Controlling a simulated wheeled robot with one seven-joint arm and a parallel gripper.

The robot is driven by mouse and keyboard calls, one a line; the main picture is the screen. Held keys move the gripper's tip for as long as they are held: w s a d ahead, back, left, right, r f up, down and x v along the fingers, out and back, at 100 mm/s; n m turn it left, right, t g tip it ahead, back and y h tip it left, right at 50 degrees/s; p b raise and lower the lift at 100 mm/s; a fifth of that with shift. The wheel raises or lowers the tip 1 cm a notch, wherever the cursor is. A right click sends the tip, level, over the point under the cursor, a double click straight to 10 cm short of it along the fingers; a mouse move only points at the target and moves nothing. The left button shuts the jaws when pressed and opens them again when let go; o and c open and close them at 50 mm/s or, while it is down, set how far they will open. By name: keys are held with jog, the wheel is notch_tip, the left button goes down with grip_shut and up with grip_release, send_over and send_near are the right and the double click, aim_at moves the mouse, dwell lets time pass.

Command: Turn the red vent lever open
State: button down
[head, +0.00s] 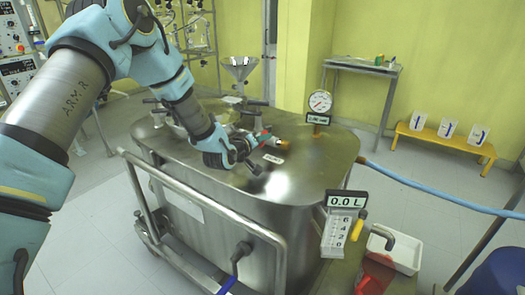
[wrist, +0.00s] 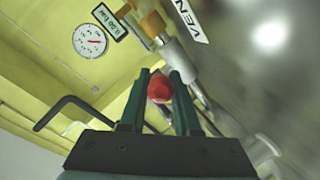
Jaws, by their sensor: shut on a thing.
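The red vent lever (wrist: 160,88) shows in the wrist view as a rounded red end between the two green fingers of my gripper (wrist: 160,95). The fingers are shut on it. In the head view my gripper (head: 262,137) is low over the top of the steel vessel (head: 310,170), and only a small bit of red shows at its tip. A brass and steel valve fitting (wrist: 165,35) lies just beyond the fingers, beside a white label (wrist: 188,18) reading "VEN". My fingers hide much of the lever.
A round pressure gauge (head: 320,101) with a small display stands behind the fitting. A funnel (head: 239,70) rises at the back of the vessel. A metal rail (head: 205,205) runs along the front. A 0.0 L display (head: 347,200) stands at the right corner.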

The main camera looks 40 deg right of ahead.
aim_at(286, 145)
jog(key=s+n+t+b, duration=0.1)
jog(key=s+d+n+t+y+b, duration=0.1)
jog(key=t, duration=0.1)
jog(key=shift+d+f+n+b, duration=0.25)
jog(key=shift+d+n+b, duration=0.05)
jog(key=shift+n, duration=0.1)
jog(key=d+n+t+y+b, duration=0.1)
jog(key=s+n+t+y, duration=0.1)
jog(key=shift+d+r+n+t+y+b, duration=0.1)
jog(key=shift+d+n+t+y+b, duration=0.2)
jog(key=shift+d+b, duration=0.05)
jog(key=d+n+t+y, duration=0.1)
jog(key=s+d+n+t+y+b, duration=0.1)
jog(key=n+y, duration=0.1)
jog(key=shift+d+t+y, duration=0.2)
jog(key=shift+t+y, duration=0.1)
jog(key=shift+t, duration=0.1)
jog(key=shift+d+n+t+y+b, duration=0.35)
jog(key=shift+d+n+t+y, duration=0.25)
jog(key=shift+n+y, duration=0.6)
jog(key=shift+w+d+r+n+y, duration=0.15)
jog(key=shift+d+n+y, duration=0.5)
jog(key=shift+y, duration=0.25)
jog(key=shift+a, duration=0.1)
jog(key=c, duration=0.6)
grip_release()
